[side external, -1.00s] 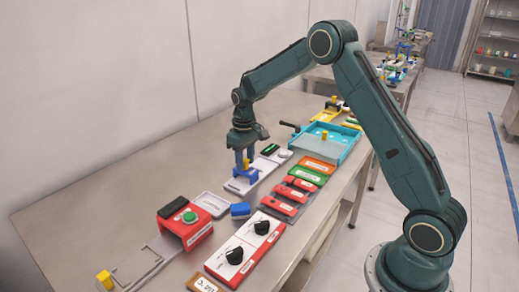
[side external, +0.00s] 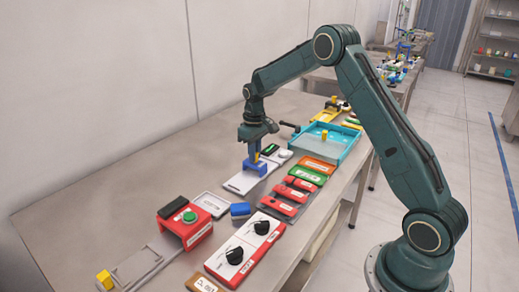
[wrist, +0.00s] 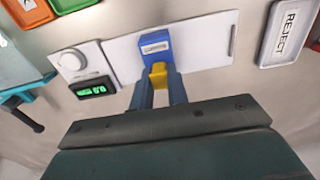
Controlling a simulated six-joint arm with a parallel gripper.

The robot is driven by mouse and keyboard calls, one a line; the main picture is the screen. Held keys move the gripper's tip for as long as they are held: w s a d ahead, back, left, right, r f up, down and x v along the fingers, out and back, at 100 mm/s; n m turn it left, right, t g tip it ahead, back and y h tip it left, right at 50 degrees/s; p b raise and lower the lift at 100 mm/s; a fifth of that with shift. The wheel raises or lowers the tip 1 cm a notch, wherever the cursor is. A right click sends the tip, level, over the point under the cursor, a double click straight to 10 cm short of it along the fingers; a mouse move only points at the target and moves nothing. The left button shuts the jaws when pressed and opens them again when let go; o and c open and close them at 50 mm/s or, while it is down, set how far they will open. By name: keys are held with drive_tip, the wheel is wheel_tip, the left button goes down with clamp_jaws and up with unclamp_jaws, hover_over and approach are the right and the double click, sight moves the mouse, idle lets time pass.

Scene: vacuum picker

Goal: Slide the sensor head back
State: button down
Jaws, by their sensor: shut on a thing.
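The sensor head is a blue block (side external: 256,167) with a yellow grip, on a long white base (side external: 240,184). In the wrist view the blue head (wrist: 155,46) sits near the middle of the white base (wrist: 212,42), with a small label on it. My gripper (wrist: 158,80) has one finger on each side of the yellow grip (wrist: 158,73) and is shut on it. In the side view my gripper (side external: 255,150) points down above the head; its fingertips are small there and partly merge with the grip.
A green-lit display (wrist: 94,87) and a round white knob (wrist: 70,60) lie at one end of the base. A REJECT tray (wrist: 285,32) lies at the other. A teal tray (side external: 330,146) and a red box with a green button (side external: 188,228) are nearby.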

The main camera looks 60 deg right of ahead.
drive_tip(key=d, duration=0.6)
drive_tip(key=c, duration=1.4)
unclamp_jaws()
drive_tip(key=shift+d, duration=0.1)
drive_tip(key=shift+o, duration=0.2)
drive_tip(key=shift+r, duration=0.2)
wheel_tip(320, 180, up, 14)
drive_tip(key=shift+f, duration=0.2)
